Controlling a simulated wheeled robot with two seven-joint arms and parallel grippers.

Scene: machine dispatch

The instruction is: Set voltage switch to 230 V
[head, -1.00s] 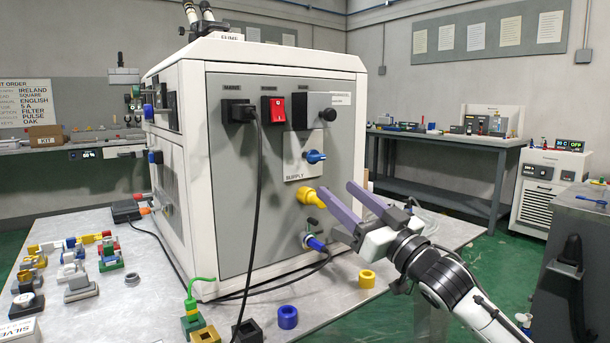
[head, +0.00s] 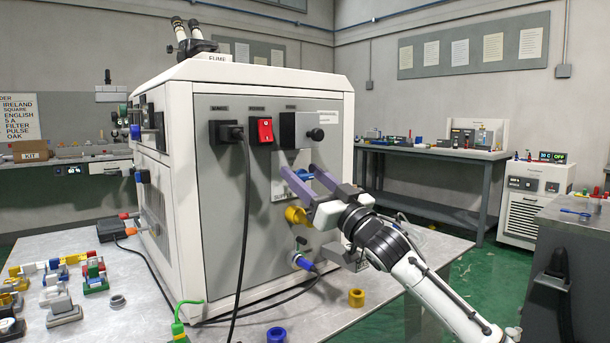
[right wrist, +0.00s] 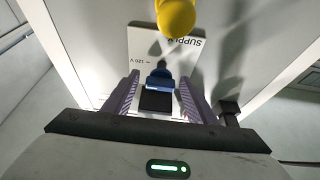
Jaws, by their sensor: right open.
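The voltage switch is a blue rotary knob (head: 304,176) on a white plate labelled SUPPLY, on the grey front panel of the machine (head: 225,190). My right gripper (head: 300,169) is open, its two purple fingers pointing at the panel on either side of the knob. In the right wrist view the blue knob (right wrist: 160,80) sits between the open fingers (right wrist: 157,82), with a gap on both sides. The plate (right wrist: 192,58) shows upside down there, with a 120 V mark readable. No 230 V mark can be read. My left gripper is out of view.
A yellow fitting (head: 297,216) sticks out just below the plate. A red rocker switch (head: 262,130) and a black plug with a hanging cable (head: 229,132) are above left. A yellow ring (head: 356,297) and a blue ring (head: 276,334) lie on the table.

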